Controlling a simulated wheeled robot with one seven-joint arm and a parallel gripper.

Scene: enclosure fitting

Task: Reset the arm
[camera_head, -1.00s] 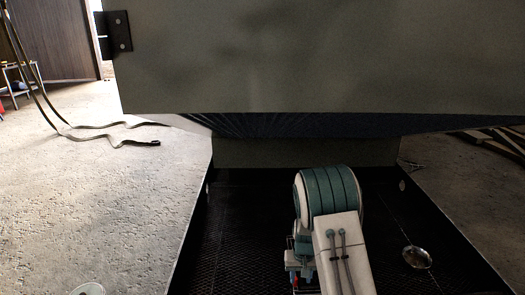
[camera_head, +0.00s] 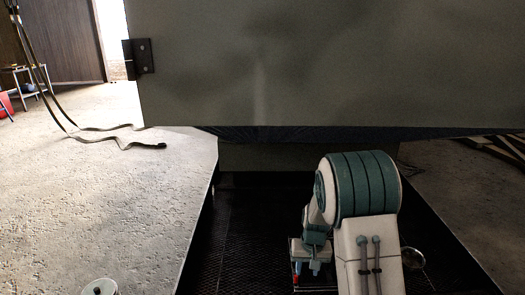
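My white and teal arm is folded low in front of a large grey-green metal panel (camera_head: 330,65). Small parts at the far end of the arm, which look like my gripper (camera_head: 310,268), show just left of the big teal joint, low over a dark mesh floor (camera_head: 240,245). Its fingers are too small and too covered by the arm to make out clearly. I see nothing clearly held.
A black hinge (camera_head: 138,58) sits on the panel's left edge. Dark straps or cables (camera_head: 120,137) lie on the pale floor at left. A round metal item (camera_head: 412,258) lies right of my arm. The pale floor (camera_head: 100,200) is mostly open.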

